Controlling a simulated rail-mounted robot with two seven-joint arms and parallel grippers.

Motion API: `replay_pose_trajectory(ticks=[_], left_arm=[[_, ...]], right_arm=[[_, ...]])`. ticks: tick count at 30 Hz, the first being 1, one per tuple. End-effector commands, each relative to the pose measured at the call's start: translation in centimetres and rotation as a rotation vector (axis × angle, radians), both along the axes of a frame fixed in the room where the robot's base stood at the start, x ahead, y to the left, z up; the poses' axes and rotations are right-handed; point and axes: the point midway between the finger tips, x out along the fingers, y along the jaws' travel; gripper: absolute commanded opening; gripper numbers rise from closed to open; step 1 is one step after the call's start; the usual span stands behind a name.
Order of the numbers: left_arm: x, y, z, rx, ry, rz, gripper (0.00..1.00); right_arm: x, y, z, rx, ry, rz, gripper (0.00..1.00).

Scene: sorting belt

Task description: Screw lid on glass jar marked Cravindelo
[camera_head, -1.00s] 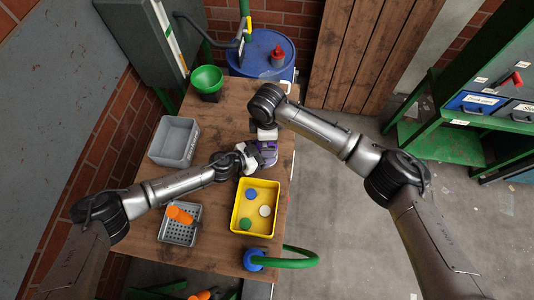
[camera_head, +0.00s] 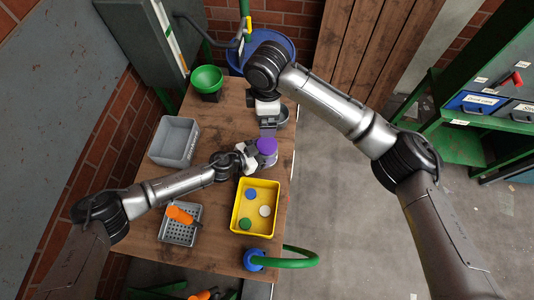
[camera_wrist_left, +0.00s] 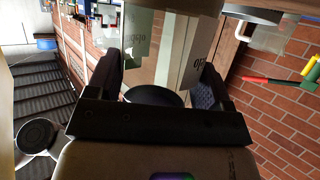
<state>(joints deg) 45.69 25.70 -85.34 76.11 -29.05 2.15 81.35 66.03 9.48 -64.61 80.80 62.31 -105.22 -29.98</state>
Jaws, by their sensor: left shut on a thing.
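A glass jar (camera_head: 269,161) with a purple lid (camera_head: 267,146) on top is on the right side of the wooden table. My left gripper (camera_head: 255,158) is shut on the jar from the left. In the left wrist view the jar (camera_wrist_left: 147,62) is between the two fingers, with part of a printed label (camera_wrist_left: 198,52) showing; the full name is not readable. I cannot tell how tightly the lid sits. My right gripper (camera_head: 268,126) is above the table behind the jar, apart from the lid; its finger opening is unclear.
A yellow tray (camera_head: 235,213) with blue, green and white lids stands in front of the jar. A grey bin (camera_head: 160,158), a green bowl (camera_head: 207,79) and a grey basket (camera_head: 177,238) with an orange item stand on the table. A grey round container (camera_head: 283,115) is beside my right gripper.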

Motion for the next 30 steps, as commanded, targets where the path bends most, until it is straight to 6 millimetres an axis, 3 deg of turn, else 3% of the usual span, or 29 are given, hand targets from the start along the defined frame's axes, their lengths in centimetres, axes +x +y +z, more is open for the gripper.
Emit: replay_pose_trajectory(ticks=[7,8,15,24,30], left_arm=[[0.0,0.0,0.0,0.0,0.0,0.0,0.08],[0.0,0.0,0.0,0.0,0.0,0.0,0.76],[0.0,0.0,0.0,0.0,0.0,0.0,0.99],[-0.1,0.3,0.2,0.0,0.0,0.0,1.0],[-1.4,2.4,1.3,0.002,0.001,0.002,1.0]], right_arm=[[0.0,0.0,0.1,0.0,0.0,0.0,1.0],[0.0,0.0,0.1,0.0,0.0,0.0,1.0],[0.0,0.0,0.0,0.0,0.0,0.0,1.0],[0.0,0.0,0.2,0.0,0.0,0.0,1.0],[0.0,0.0,0.9,0.0,0.0,0.0,1.0]])
